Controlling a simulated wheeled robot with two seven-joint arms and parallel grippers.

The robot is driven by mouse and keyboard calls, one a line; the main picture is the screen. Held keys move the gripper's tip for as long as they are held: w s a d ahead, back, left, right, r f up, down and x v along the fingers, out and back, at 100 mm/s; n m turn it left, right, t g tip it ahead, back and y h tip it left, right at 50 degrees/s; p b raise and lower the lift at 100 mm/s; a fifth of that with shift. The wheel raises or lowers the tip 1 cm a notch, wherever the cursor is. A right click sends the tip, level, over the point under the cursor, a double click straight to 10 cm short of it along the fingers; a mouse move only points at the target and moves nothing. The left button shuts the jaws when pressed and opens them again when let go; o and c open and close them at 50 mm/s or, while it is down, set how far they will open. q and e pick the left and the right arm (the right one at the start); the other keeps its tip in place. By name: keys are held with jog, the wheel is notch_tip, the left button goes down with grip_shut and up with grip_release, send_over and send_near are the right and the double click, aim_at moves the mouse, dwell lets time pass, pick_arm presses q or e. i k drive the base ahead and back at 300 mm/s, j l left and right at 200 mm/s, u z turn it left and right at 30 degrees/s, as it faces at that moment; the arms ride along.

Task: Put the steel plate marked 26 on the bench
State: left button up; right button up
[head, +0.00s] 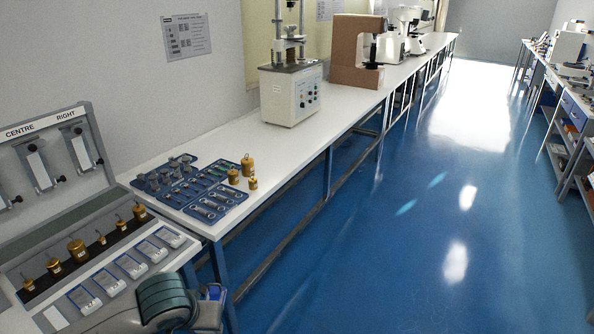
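No plate with a readable 26 shows in the head view. A long white bench (237,140) runs from the lower left to the far back. A grey stand at the left has hangers labelled CENTRE and RIGHT, with a pale metal piece (39,170) under CENTRE and another (81,152) under RIGHT. I cannot tell whether these are steel plates or parts of the hangers. A grey and teal link of my arm fills the bottom edge, in front of the stand's base. The fingertips of both grippers are out of view.
Blue trays of metal tools (215,206) and brass weights (248,165) sit on the near bench. More brass weights (78,249) stand on the stand. Bare bench lies before the tester. The blue floor is clear.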

aim_at(266, 161)
jog(key=i+z, duration=0.45)
jog(key=i, duration=1.7)
jog(key=i+u, duration=0.3)
jog(key=i, duration=0.2)
jog(key=i+l+u, duration=0.35)
jog(key=i, duration=0.15)
jog(key=i+u, duration=0.6)
jog(key=k, duration=0.05)
